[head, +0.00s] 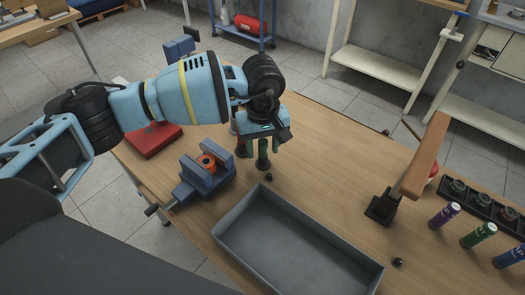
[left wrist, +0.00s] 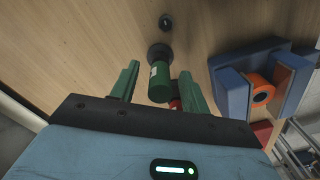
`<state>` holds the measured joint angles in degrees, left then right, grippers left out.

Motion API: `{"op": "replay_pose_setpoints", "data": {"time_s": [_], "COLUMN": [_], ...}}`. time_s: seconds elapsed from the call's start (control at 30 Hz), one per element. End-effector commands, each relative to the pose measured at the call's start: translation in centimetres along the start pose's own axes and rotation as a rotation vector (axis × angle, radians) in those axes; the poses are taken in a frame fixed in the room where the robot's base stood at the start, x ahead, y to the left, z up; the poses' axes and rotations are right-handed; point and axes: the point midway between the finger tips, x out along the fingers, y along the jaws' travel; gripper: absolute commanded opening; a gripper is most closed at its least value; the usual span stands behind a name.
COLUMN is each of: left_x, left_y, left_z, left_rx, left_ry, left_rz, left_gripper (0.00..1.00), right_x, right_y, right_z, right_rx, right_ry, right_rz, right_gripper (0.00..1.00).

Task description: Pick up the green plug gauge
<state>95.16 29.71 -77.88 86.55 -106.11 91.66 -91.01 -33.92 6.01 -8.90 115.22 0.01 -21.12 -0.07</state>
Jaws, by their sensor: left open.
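The green plug gauge (left wrist: 160,84) shows in the left wrist view as a green cylinder with a pale label and a dark round end. It stands between the two green fingers of my left gripper (left wrist: 157,88), which are open with a gap on the left side; I cannot tell whether the right finger touches. In the head view, my left gripper (head: 254,150) points down over the table just behind the grey tray. The gauge (head: 263,153) is partly hidden there among the green fingers. My right gripper is not in view.
A blue vise (head: 190,188) holding an orange ring (head: 206,162) is close left of the gripper. A grey tray (head: 226,222) lies in front. At right are a wooden-armed stand (head: 426,160), purple, green (head: 478,235) and blue cylinders, and a black holder. A red box (head: 152,140) is behind.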

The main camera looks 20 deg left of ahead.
Motion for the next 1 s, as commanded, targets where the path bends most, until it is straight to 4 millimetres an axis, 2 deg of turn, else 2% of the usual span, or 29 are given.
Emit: {"op": "replay_pose_setpoints", "data": {"time_s": [0.1,0.33,0.67,1.0], "left_x": [0.8,0.88,0.85,0.32], "left_y": [-0.04,-0.02,-0.02,0.03], "left_z": [0.07,0.06,0.06,0.01], "left_rx": [0.001,0.001,0.001,0.001], "left_ry": [-0.001,-0.001,-0.001,0.0], "left_rz": [-0.002,-0.002,-0.001,0.001], "left_gripper": [0.46,0.45,0.02,0.0], "right_x": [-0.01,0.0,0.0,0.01], "right_y": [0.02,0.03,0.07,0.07], "right_z": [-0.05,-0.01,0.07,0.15], "right_rx": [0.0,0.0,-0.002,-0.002], "right_ry": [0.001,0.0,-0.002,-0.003], "right_rz": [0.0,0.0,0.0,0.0], "right_gripper": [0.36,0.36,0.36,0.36]}}
